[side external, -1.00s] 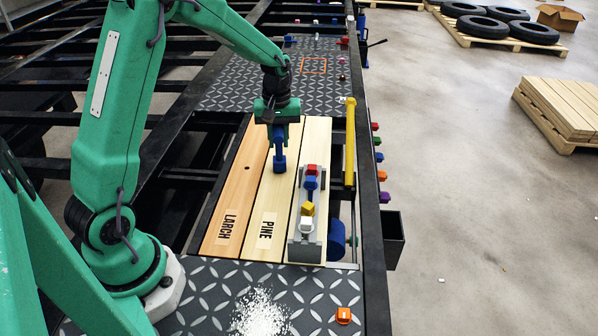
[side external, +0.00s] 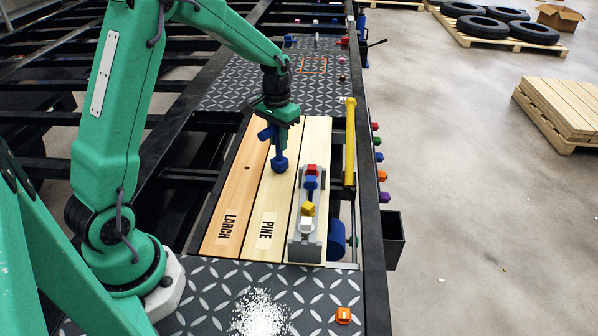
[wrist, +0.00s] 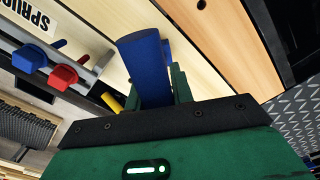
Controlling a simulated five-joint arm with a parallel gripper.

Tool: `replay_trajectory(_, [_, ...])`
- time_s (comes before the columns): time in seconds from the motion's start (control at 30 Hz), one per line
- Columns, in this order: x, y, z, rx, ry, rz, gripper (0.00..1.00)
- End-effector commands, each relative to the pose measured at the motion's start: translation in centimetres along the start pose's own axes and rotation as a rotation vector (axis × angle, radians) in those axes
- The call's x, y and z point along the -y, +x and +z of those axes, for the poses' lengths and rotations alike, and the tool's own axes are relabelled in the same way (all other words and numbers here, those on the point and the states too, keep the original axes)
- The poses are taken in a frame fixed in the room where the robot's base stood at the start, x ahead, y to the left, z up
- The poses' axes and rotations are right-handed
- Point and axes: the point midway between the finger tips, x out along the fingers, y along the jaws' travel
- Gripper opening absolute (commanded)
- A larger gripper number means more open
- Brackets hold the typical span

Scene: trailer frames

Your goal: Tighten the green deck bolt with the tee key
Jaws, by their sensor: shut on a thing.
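My gripper (side external: 277,118) is shut on a blue tee key (side external: 280,163) above the pine plank (side external: 272,205). The key hangs upright with its socket end down, and its crossbar shows at the left of the jaws. In the wrist view the blue key (wrist: 143,62) sits between my green fingers. I cannot tell whether the socket touches the plank or covers a bolt. A green knob (side external: 377,141) is on the outer side rail, well right of my gripper. I see no green bolt on the planks.
A grey rack (side external: 305,251) with red, blue, yellow and white pieces stands right of the pine plank. A yellow bar (side external: 350,145) rises beyond it. The larch plank (side external: 230,200), with a dark hole, is clear.

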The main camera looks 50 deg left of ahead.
Motion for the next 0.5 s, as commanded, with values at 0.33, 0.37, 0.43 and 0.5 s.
replay_trajectory(0.33, [0.03, -0.08, -0.06, -0.003, 0.264, -0.001, 0.00])
replay_trajectory(0.37, [0.03, -0.08, -0.06, -0.003, 0.284, -0.001, 0.00])
replay_trajectory(0.43, [0.04, -0.07, -0.06, -0.003, 0.329, -0.001, 0.00])
replay_trajectory(0.5, [0.04, -0.07, -0.06, -0.003, 0.365, -0.001, 0.00])
